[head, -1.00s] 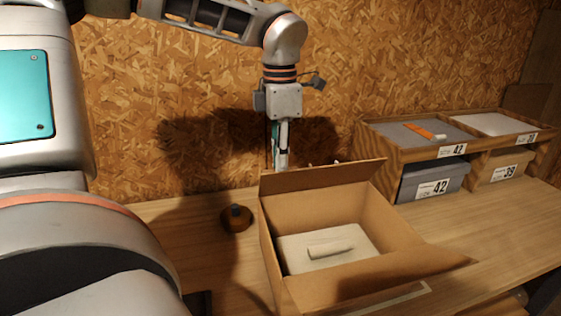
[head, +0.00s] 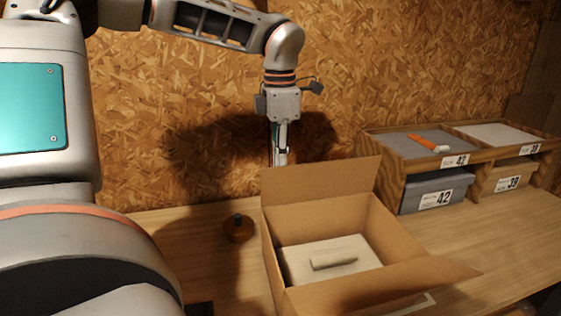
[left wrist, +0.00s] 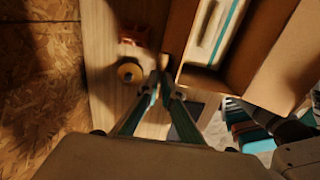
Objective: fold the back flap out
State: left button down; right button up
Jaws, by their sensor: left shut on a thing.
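The open cardboard box (head: 385,225) stands on the wooden bench. Its back flap (head: 320,182) stands up along the far edge, nearest the wall. My left gripper (head: 280,157) points down at the left part of this flap, and its fingertips are hidden behind the flap in the head view. In the left wrist view, the fingers (left wrist: 163,84) come together at the box's edge, shut on the back flap as far as I can tell. A pale block with a roll-shaped piece (head: 334,260) lies inside the box. My right gripper is not in view.
A brown round pot (head: 239,228) stands left of the box. A wooden rack (head: 390,180) with a grey bin (head: 437,190) stands at the right, an orange-handled tool (head: 428,143) on top. The chipboard wall (head: 190,100) is close behind. The bench is clear between box and rack.

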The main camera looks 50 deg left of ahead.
pick_arm(q)
jog(key=shift+w+a+f, duration=0.15)
jog(key=shift+a+f, duration=0.6)
jog(key=shift+f, duration=0.1)
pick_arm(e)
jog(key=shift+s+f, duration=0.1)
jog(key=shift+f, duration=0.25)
pick_arm(q)
jog(key=shift+w+a+f, duration=0.35)
jog(key=shift+a, duration=0.25)
jog(key=c, duration=2.2)
grip_release()
jog(key=shift+o, duration=1.4)
jog(key=shift+s, duration=0.1)
notch_tip(320, 180, up, 10)
jog(key=p, duration=0.3)
jog(key=shift+w+p, duration=0.35)
jog(key=shift+p, duration=0.05)
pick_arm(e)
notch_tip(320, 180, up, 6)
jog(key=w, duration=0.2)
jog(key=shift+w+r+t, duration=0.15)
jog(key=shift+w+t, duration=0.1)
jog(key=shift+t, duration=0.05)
